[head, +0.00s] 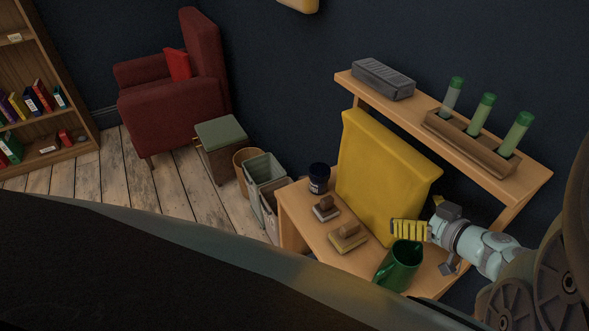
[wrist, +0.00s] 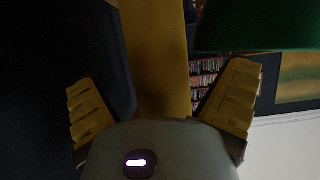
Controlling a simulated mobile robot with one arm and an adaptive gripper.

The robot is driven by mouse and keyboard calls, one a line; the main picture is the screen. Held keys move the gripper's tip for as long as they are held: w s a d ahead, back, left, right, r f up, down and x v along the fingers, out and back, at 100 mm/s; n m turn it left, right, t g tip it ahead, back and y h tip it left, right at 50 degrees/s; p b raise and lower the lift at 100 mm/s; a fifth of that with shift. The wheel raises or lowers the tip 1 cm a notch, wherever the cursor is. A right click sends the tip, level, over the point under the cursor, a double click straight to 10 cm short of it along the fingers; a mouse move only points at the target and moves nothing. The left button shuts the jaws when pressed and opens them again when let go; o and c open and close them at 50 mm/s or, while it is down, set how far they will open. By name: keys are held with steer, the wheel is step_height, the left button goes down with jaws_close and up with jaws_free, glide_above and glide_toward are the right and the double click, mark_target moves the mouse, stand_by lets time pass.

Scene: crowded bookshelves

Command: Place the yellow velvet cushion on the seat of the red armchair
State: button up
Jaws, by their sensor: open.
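The yellow velvet cushion (head: 382,172) stands upright, leaning back on the small wooden desk below its raised shelf. The red armchair (head: 180,82) stands at the back left, with a bright red cushion (head: 177,64) against its backrest.
Stamps (head: 347,237) and a dark jar (head: 319,178) are on the desk. The raised shelf (head: 525,177) holds a grey box (head: 383,78) and green-capped tubes. Bins (head: 264,168) and a chest (head: 221,140) line the wall; floor (head: 150,185) is open.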

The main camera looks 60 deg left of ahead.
steer(key=shift+a+f, duration=0.2)
steer(key=shift+a, duration=0.4)
steer(key=c, duration=1.4)
